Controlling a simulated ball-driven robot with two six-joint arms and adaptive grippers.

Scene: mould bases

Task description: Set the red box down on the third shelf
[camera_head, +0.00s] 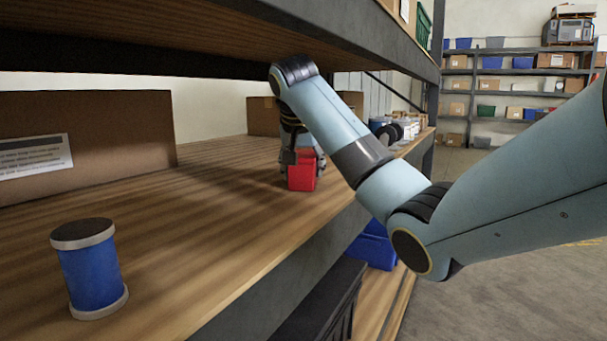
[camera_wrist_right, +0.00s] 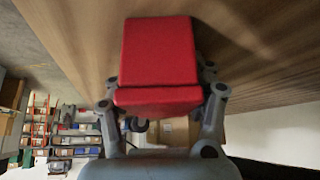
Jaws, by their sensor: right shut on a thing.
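The red box (camera_head: 302,174) is in my right gripper (camera_head: 301,160) in the head view, at or just above the wooden shelf (camera_head: 225,205). I cannot tell for certain whether its underside touches the wood. In the right wrist view the red box (camera_wrist_right: 160,52) fills the upper middle, with the fingers of my right gripper (camera_wrist_right: 160,98) on both its sides. The gripper is shut on it. The shelf boards (camera_wrist_right: 255,45) show close beyond the box. My left gripper is not in view.
A blue spool-like can (camera_head: 91,272) stands at the front left of the shelf. A large cardboard box (camera_head: 85,140) is behind it. Smaller boxes (camera_head: 262,116) stand further back. The upper shelf (camera_head: 200,38) hangs over my right arm. Bare wood lies left of the red box.

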